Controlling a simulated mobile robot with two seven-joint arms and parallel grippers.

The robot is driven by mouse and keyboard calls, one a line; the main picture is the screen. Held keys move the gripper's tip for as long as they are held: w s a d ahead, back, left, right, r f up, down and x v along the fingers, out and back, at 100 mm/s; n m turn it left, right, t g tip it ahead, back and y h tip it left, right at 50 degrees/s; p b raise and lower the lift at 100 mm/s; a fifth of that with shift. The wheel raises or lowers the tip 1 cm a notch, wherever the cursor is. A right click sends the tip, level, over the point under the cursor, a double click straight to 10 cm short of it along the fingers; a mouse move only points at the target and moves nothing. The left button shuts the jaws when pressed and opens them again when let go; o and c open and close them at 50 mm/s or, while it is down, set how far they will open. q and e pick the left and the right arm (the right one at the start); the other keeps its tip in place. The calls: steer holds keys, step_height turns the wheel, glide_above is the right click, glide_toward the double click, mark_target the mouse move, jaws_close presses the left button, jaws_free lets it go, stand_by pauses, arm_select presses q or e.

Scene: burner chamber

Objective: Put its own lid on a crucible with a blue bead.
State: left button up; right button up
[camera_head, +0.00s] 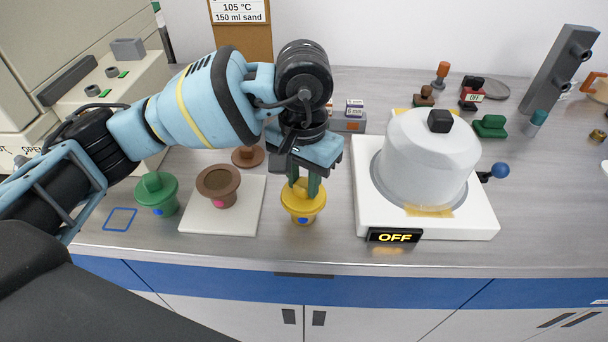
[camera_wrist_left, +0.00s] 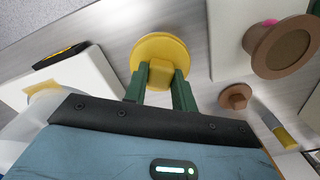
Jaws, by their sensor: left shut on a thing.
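A yellow crucible (camera_head: 301,216) with a blue bead stands on the bench left of the hotplate. Its yellow lid (camera_head: 290,200) rests over its mouth and looks level. My left gripper (camera_head: 306,187) is shut on the lid's knob from above. In the left wrist view the lid (camera_wrist_left: 152,44) fills the space past my left gripper's fingertips (camera_wrist_left: 160,78) and hides the crucible. A green crucible (camera_head: 160,203) with a blue bead stands at the left, under its green lid (camera_head: 157,187). My right gripper is not in view.
An open brown crucible (camera_head: 220,196) with a pink bead stands on a white tile (camera_head: 243,220); a brown lid (camera_head: 248,157) lies behind it. A white hotplate (camera_head: 475,218) reading OFF carries a large pale cover (camera_head: 420,160). An empty blue outlined square (camera_head: 120,219) marks the left bench.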

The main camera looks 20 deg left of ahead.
arm_select(q)
steer(key=shift+f, duration=0.15)
steer(key=o, duration=1.1)
steer(key=shift+c, duration=0.2)
steer(key=shift+r, duration=0.3)
step_height(320, 180, up, 6)
steer(key=shift+r, duration=0.55)
